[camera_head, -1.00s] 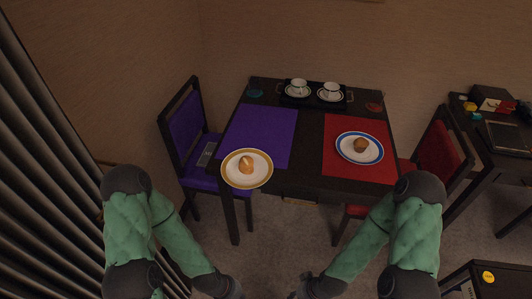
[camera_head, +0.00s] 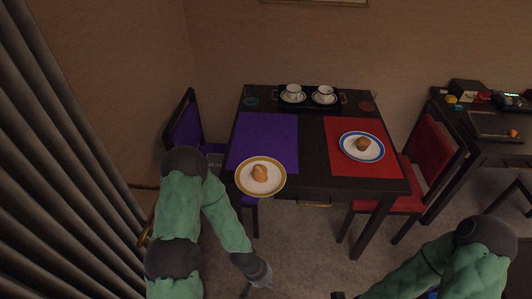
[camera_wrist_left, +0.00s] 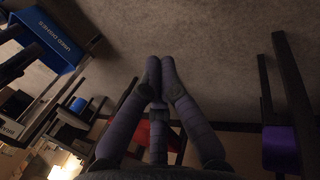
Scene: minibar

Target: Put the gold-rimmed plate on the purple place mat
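The gold-rimmed plate (camera_head: 243,184) holds a bread roll (camera_head: 260,172). It lies at the table's near left corner, overlapping the near edge of the purple place mat (camera_head: 265,135); most of the mat is bare behind it. My left gripper (camera_head: 260,284) is below and in front of the table, well apart from the plate. In the left wrist view its fingers (camera_wrist_left: 159,66) come together at the tips with nothing between them. My right gripper (camera_head: 338,296) is barely in the head view, cut by the bottom edge, so its state is unclear.
A blue-rimmed plate (camera_head: 346,153) with a roll lies on the red mat (camera_head: 385,166). A tray (camera_head: 309,104) with two cups stands at the back. A purple chair (camera_head: 184,128) and a red chair (camera_head: 430,150) flank the table. A side desk (camera_head: 480,145) stands at right.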

